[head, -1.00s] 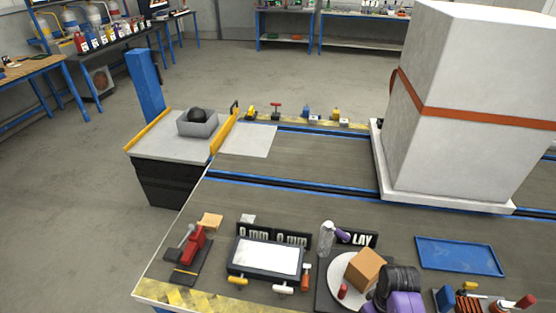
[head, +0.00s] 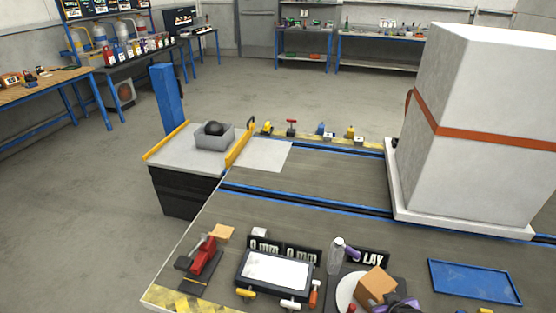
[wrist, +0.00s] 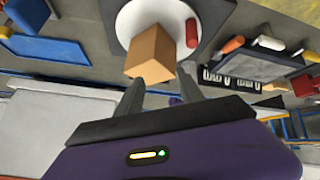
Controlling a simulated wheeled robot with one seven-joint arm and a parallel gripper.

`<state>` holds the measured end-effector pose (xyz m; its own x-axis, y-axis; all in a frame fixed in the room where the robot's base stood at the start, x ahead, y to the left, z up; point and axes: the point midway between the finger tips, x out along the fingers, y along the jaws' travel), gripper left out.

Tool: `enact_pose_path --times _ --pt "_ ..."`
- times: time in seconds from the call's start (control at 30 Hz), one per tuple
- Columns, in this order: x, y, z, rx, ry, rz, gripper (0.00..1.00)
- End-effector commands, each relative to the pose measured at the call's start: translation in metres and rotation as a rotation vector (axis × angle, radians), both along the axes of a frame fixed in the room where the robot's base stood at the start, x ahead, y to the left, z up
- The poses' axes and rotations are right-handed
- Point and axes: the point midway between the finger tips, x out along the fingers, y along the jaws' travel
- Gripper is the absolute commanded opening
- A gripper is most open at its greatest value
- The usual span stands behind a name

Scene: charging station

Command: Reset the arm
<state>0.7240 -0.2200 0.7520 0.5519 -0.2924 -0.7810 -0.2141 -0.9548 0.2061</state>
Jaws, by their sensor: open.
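My gripper shows in the wrist view (wrist: 160,88) with two dark fingers spread apart and nothing visibly clamped between them. Its purple body fills the bottom of that view. In the head view only a purple and dark part of my arm shows at the bottom edge, right of centre. An orange-brown box (head: 376,287) sits on a round white plate (head: 347,291). In the wrist view the box (wrist: 150,52) appears just beyond the fingertips. I cannot tell the exact gap between them.
The bench around the plate holds a white-screened panel (head: 275,270), a red tool (head: 204,257), a clear bottle (head: 335,257) and a blue tray (head: 474,281). A large white block with an orange strap (head: 470,130) stands at right. The bench's middle strip is clear.

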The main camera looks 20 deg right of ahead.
Motion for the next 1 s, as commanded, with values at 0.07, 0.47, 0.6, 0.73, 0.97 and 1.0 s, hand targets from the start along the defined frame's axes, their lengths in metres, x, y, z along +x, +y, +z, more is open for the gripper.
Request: enact_pose_path --times 0.07,0.47,0.6,0.73,0.97,1.0 --pt "-0.007 0.015 0.017 -0.031 -0.112 0.001 0.45" --pt "-0.085 0.118 0.142 -0.05 -0.624 0.084 0.45" --pt "-0.125 0.151 0.188 -0.016 -0.736 0.128 0.45" --pt "-0.162 0.177 0.226 0.024 -0.802 0.17 0.45" --pt "-0.221 0.208 0.26 0.089 -0.777 0.237 0.45" --pt "-0.229 0.211 0.259 0.099 -0.755 0.246 0.45"
